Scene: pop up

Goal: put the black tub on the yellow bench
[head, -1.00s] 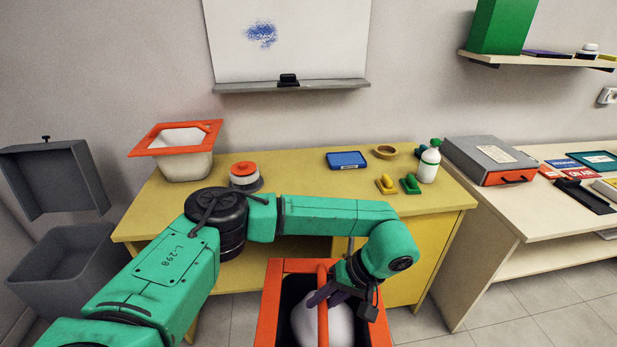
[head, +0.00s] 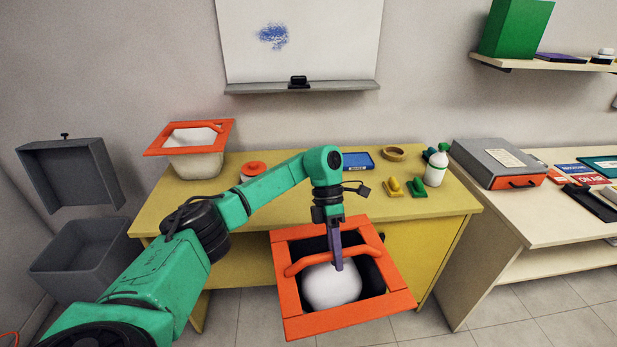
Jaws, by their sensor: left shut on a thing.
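The black tub (head: 372,277) has a wide orange rim and an orange handle across its top, and a white rounded thing (head: 331,287) lies inside it. In the head view it hangs in front of the bench's front edge, tilted a little. My left gripper (head: 338,262) is shut on the tub's handle from above. The yellow bench (head: 275,212) stands behind the tub, its top partly covered by my left arm. My right gripper is out of view.
On the bench are a white bin with an orange rim (head: 196,164), an orange-lidded jar (head: 254,170), a blue box (head: 357,161), a brown ring (head: 393,153), yellow and green blocks (head: 393,187) and a white bottle (head: 437,167). The front middle of the bench top is fairly clear.

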